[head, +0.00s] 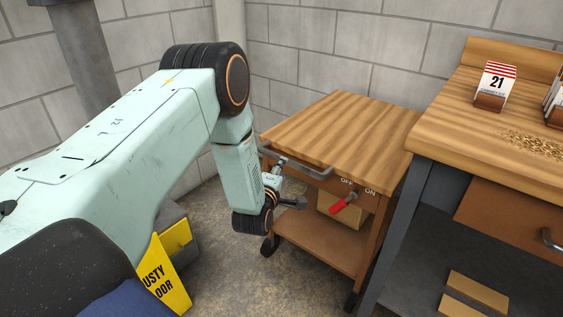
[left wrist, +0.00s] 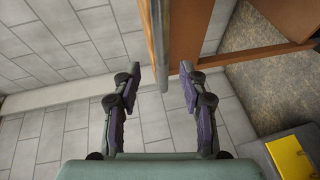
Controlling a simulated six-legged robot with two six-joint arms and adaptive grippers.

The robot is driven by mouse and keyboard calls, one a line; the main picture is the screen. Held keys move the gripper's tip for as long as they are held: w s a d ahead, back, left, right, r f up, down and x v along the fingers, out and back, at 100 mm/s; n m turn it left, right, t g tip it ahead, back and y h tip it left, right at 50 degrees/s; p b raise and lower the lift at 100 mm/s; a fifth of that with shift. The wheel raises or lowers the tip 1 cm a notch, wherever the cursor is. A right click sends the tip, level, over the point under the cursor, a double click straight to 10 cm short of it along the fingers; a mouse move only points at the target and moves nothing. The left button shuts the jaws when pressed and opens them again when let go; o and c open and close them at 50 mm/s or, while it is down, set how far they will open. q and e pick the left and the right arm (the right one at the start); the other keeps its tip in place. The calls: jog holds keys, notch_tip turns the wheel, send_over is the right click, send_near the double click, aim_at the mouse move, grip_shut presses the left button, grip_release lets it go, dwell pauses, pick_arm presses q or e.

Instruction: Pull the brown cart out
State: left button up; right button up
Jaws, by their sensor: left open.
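The brown cart (head: 340,123) has a striped wooden top, a lower shelf (head: 315,238) and dark wheels, and stands beside the workbench. A grey bar handle (head: 297,163) runs along its near edge. My left gripper (head: 288,187) is at the cart's near side, close to the handle. In the left wrist view the gripper (left wrist: 160,70) is open, with its two fingers apart. The right gripper is out of view.
A workbench (head: 470,130) with a calendar block (head: 495,85) stands close on the cart's right. A yellow sign (head: 166,275) stands at lower left. Block walls are behind; floor (head: 235,285) is open in front.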

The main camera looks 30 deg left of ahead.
aim_at(287, 164)
pick_arm(q)
jog(key=b+x, duration=0.1)
jog(key=x, duration=0.2)
jog(key=b+x, duration=0.1)
jog(key=x, duration=0.3)
jog(key=shift+d+f+b, duration=0.2)
jog(key=shift+f+b, duration=0.05)
jog(key=shift+b, duration=0.15)
jog(key=shift+w+a, duration=0.3)
jog(key=shift+w, duration=0.1)
jog(key=shift+d, duration=0.1)
grip_shut()
